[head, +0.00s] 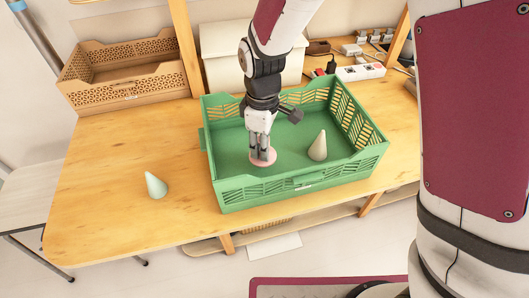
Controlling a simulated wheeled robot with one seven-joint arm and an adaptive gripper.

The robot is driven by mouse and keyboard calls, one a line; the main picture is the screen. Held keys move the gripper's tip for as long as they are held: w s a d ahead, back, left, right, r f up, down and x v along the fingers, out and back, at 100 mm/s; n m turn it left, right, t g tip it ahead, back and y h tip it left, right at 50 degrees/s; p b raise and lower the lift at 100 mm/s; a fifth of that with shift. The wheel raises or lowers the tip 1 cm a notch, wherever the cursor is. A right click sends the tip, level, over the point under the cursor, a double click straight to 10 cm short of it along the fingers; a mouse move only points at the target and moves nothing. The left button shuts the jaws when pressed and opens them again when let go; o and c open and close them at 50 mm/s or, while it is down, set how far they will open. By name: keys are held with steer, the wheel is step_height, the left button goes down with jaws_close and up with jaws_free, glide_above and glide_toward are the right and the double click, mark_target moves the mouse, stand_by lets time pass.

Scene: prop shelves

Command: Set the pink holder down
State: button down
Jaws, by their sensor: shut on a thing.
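The pink holder (263,161) is a flat, round pink piece inside the green crate (285,187). My gripper (262,152) points down into the crate and is shut on the holder from above. The gripper's fingers hide the holder's middle. The holder is at or just above the crate floor; I cannot tell if it touches. A beige cone (318,147) stands upright in the crate, to the right of the holder and apart from it.
A pale green cone (155,185) stands on the wooden table (110,210) left of the crate. A tan slotted crate (128,70), a white box (222,64) and a power strip (360,72) are behind.

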steer(key=shift+f, duration=1.9)
steer(key=shift+f, duration=0.1)
steer(key=c, duration=1.3)
jaws_free()
